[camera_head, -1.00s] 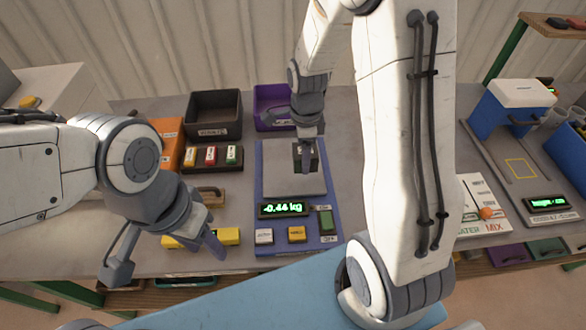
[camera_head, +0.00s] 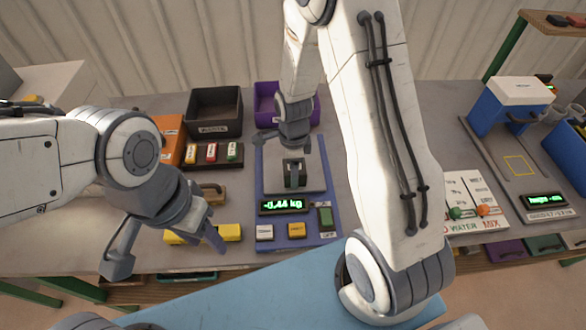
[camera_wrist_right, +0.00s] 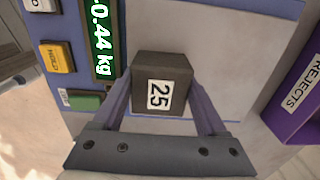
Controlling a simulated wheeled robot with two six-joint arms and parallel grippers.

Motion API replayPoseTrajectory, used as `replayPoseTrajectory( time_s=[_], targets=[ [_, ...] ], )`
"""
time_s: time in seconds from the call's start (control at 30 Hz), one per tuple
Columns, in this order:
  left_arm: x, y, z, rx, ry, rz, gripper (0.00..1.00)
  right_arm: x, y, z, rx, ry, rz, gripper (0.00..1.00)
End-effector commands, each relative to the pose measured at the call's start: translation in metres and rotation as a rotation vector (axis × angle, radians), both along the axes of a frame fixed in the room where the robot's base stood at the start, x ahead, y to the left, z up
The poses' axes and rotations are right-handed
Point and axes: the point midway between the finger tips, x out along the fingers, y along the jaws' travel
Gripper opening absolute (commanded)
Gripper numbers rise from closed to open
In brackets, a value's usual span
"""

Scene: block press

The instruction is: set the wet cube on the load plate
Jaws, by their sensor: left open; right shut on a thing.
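The cube (camera_wrist_right: 160,62) is dark grey with a white "25" label. My right gripper (camera_wrist_right: 160,88) is shut on it, one finger on each side. In the head view the cube (camera_head: 301,176) is over the grey load plate (camera_head: 272,180) of the blue scale, partly hidden by the gripper. I cannot tell whether its underside touches the plate. The scale display (camera_head: 284,207) reads -0.44 kg, clearest in the wrist view. My left gripper (camera_head: 168,256) is open and empty, at the table's front left by a yellow block (camera_head: 230,232).
A dark bin (camera_head: 213,112) and a purple rejects bin (camera_wrist_right: 300,100) stand behind the scale. A tray of small coloured blocks (camera_head: 211,153) is to its left. White, orange and green buttons line the scale's front. A blue press (camera_head: 510,100) stands at the right.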

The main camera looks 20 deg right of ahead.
Motion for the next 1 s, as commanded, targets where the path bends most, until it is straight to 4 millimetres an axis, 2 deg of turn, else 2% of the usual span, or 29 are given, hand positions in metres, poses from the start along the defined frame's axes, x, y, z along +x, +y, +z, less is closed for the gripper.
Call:
replayPoseTrajectory(
  time_s=[0.03,0.07,0.1,0.3,0.47,0.57,0.8,1.0],
  targets=[
    [0.0,0.0,-0.001,0.0,0.0,0.0,0.47,0.0,0.0,-0.001,0.0,0.0,0.0,0.86],
    [0.0,0.0,0.0,0.0,0.0,0.0,0.47,0.0,0.0,-0.001,0.0,0.0,0.0,0.98],
    [0.0,0.0,0.0,0.0,0.0,0.0,0.47,0.0,0.0,-0.001,0.0,0.0,0.0,1.0],
    [0.0,0.0,0.0,0.0,0.0,0.0,0.47,0.0,0.0,0.0,0.0,0.0,0.0,1.0],
    [0.0,0.0,0.0,0.0,0.0,0.0,0.47,0.001,0.0,0.009,0.0,-0.002,0.0,1.0],
    [0.0,0.0,-0.002,0.0,0.0,0.0,0.47,0.002,0.0,0.024,0.0,-0.006,0.0,1.0],
    [0.0,0.0,-0.008,0.0,0.0,0.0,0.47,0.002,0.0,0.077,0.0,-0.008,0.0,1.0],
    [0.0,0.0,-0.011,0.0,0.0,-0.001,0.47,0.001,0.0,0.11,0.0,-0.004,0.0,1.0]
  ],
)
